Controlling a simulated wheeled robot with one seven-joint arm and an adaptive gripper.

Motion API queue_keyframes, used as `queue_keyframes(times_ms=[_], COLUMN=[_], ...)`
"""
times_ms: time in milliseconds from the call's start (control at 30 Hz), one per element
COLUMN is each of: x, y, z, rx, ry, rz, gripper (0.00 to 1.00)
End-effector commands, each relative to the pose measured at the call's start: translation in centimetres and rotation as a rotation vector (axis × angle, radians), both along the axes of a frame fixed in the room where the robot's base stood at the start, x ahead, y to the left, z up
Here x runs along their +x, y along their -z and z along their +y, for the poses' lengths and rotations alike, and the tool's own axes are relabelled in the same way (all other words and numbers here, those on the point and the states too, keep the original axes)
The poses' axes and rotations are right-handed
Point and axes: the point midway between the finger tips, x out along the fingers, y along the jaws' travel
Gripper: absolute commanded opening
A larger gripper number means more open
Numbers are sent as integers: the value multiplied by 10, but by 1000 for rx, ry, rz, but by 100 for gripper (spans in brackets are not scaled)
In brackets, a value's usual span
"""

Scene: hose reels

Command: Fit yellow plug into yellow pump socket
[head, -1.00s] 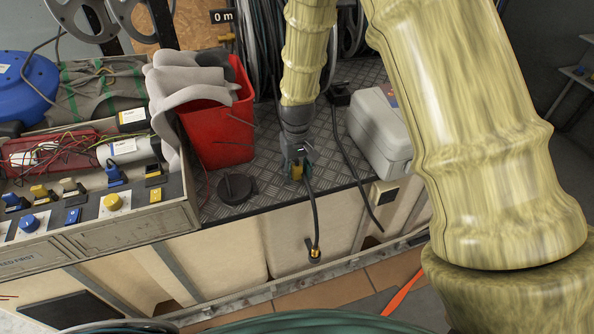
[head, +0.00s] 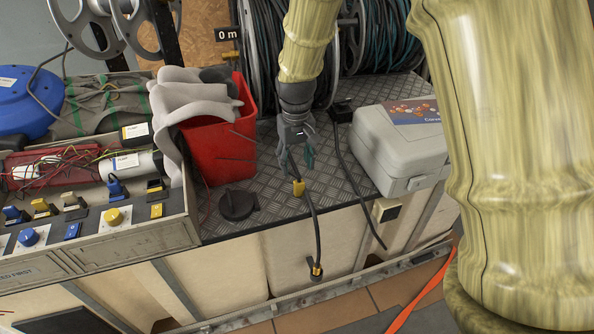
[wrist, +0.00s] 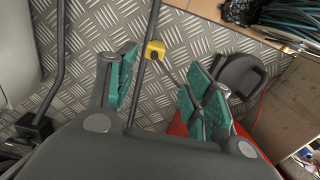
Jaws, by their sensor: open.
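The yellow plug (head: 299,188) is at the front edge of the diamond-plate deck, with a black cable running down the bench front. My gripper (head: 297,166) is open just above and behind it. In the wrist view the plug (wrist: 155,49) shows ahead of the gap between my open teal-padded fingers (wrist: 157,72), and nothing is held between them. The panel at the left carries a yellow square fitting (head: 156,211), a yellow round fitting (head: 114,216) and a yellow block (head: 42,207). Their labels are too small to tell which is the pump socket.
A black lid (head: 238,204) lies left of the plug. A grey case (head: 402,148) stands to the right. A black cable (head: 352,185) crosses the deck; hose reels (head: 385,40) stand behind.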

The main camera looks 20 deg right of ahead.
Motion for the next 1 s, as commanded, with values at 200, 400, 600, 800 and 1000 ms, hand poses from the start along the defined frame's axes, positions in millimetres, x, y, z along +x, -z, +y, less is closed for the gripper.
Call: queue_keyframes(times_ms=[200,400,600,800,1000], x=[3,6,6,6,6], y=[-16,-24,-27,-25,-17], z=[-1,-1,-2,-2,-2], rx=[1,1,1,0,0], ry=[0,1,1,1,1], rz=[2,3,3,1,2], gripper=[52,52,52,52,52])
